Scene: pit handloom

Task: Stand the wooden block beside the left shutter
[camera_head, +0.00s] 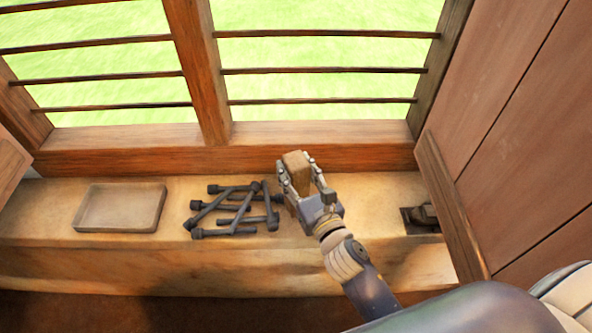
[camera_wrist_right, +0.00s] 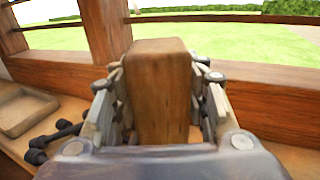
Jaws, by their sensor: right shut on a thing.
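The wooden block (camera_head: 296,162) is upright between the fingers of my right gripper (camera_head: 305,180), in front of the window frame. In the right wrist view the block (camera_wrist_right: 160,90) fills the middle, with the fingers closed on both its sides. Its lower end is hidden by my gripper, so I cannot tell whether it touches the sill. Part of the left shutter (camera_head: 10,165) shows at the left edge of the head view, well left of the block. My left gripper is not in view.
A shallow tray (camera_head: 120,228) lies on the sill at the left. Several dark metal pieces (camera_head: 235,232) lie in a pile between the tray and my right gripper. A small dark object (camera_head: 420,218) sits near the right shutter (camera_head: 520,130). Barred windows stand behind.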

